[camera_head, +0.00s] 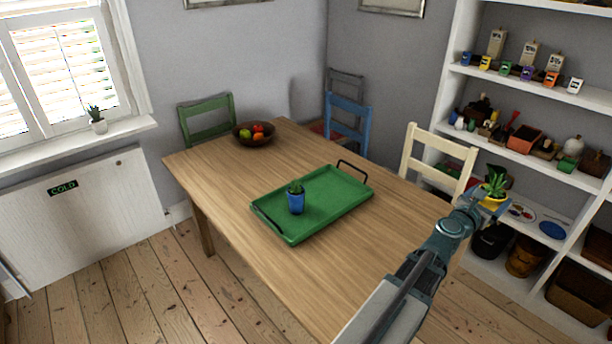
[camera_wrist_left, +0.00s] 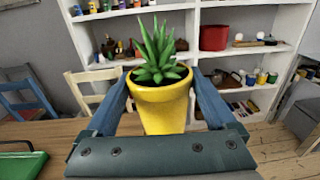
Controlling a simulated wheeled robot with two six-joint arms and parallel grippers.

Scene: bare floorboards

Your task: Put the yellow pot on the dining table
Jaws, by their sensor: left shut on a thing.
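The yellow pot (camera_head: 492,204) with a spiky green plant is at the right in the head view. It fills the middle of the left wrist view (camera_wrist_left: 160,105), upright between the two fingers. My left gripper (camera_head: 480,200) is shut on the yellow pot and holds it up, seen against the white shelves just past the table's right end. The wooden dining table (camera_head: 225,170) stands in the middle of the head view, and part of its top shows in the left wrist view (camera_wrist_left: 60,130). My right gripper is not in view.
A green tray (camera_head: 330,205) with a blue potted plant (camera_head: 296,198) and a fruit bowl (camera_head: 254,135) stand on the table. Bare tabletop lies in front and right of the tray. A cream chair (camera_head: 438,150) stands behind the table's right side, before white shelves (camera_head: 540,85).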

